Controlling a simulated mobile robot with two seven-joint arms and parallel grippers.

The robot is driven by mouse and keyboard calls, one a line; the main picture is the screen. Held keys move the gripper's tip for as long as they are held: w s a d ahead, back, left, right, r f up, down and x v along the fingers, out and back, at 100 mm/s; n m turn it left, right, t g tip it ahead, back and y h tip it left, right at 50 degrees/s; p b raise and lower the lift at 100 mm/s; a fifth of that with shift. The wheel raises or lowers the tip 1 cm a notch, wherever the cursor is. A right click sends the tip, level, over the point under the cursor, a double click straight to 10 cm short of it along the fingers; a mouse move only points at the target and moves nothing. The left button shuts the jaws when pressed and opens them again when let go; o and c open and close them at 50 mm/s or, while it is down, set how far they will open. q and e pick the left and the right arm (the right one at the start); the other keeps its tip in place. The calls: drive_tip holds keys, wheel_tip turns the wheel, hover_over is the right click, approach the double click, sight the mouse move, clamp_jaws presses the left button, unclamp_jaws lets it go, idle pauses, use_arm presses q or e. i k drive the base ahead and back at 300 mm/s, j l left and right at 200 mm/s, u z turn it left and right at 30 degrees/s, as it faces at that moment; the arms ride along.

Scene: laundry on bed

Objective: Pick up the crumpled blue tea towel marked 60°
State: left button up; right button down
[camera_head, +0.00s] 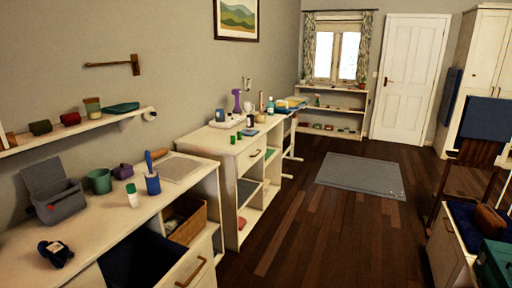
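A small crumpled dark blue item (55,253) lies on the white counter at the lower left; I cannot tell whether it is cloth, and no 60° mark is readable. A dark blue surface (140,262) shows in the open front of the counter, its material unclear. Flat dark blue pieces (486,117) hang at the right by the wardrobe. No thing in view can be surely named as the tea towel marked 60°. Neither of my grippers is in view.
The counter (95,232) carries a grey open box (56,203), a green pot (99,181) and a blue cup (153,184). A wicker basket (188,220) sits below. The wooden floor (300,215) is clear around a grey mat (360,177). A chair (467,180) stands right.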

sight(58, 253)
drive_tip(key=u, duration=1.5)
drive_tip(key=i+l+z, duration=0.15)
drive_tip(key=i+l, duration=0.4)
drive_tip(key=i+l+z, duration=0.2)
drive_tip(key=i+l, duration=0.25)
drive_tip(key=i, duration=0.25)
